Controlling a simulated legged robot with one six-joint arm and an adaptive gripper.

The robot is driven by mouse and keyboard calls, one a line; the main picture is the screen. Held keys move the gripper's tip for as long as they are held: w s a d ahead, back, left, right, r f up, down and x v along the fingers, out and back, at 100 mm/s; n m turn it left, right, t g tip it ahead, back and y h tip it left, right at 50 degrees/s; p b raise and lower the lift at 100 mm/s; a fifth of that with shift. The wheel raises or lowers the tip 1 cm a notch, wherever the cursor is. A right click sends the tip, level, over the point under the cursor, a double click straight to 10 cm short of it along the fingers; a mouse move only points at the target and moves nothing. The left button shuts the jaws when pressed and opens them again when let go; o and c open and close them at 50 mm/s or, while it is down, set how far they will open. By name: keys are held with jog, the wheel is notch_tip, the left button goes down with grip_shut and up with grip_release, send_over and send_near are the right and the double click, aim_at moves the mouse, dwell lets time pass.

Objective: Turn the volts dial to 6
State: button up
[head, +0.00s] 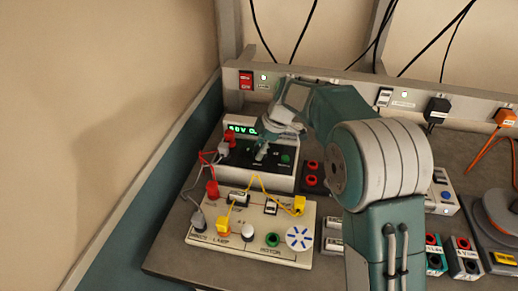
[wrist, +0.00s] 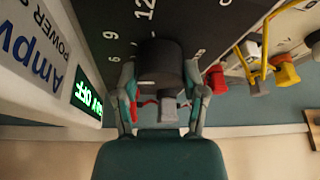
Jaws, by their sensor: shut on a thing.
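The power supply (head: 277,179) stands at the back left of the bench, with a dark front panel and a lit green display (head: 241,130). The display also shows in the wrist view (wrist: 88,98), too slanted to read surely. The dark round volts dial (wrist: 160,64) sits on the panel, with a "12" (wrist: 146,9) printed beyond it. Other printed marks are around it; its pointer is not clear to me. My gripper (wrist: 160,78) is shut on the dial, one finger on each side. In the head view my gripper (head: 262,148) is at the panel and hides the dial.
A white circuit board (head: 212,231) with yellow and grey leads stands in front of the supply. A socket strip (head: 345,90) runs behind. More modules and a reel (head: 497,212) are at right.

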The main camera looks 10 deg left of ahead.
jog(key=shift+d+f, duration=0.1)
jog(key=shift+f, duration=0.1)
jog(key=o, duration=1.1)
jog(key=shift+w, duration=0.1)
jog(key=shift+o, duration=0.2)
jog(key=shift+r, duration=0.2)
jog(key=shift+d+r, duration=0.1)
jog(key=shift+r, duration=0.25)
jog(key=v, duration=1.1)
jog(key=shift+w+d, duration=0.1)
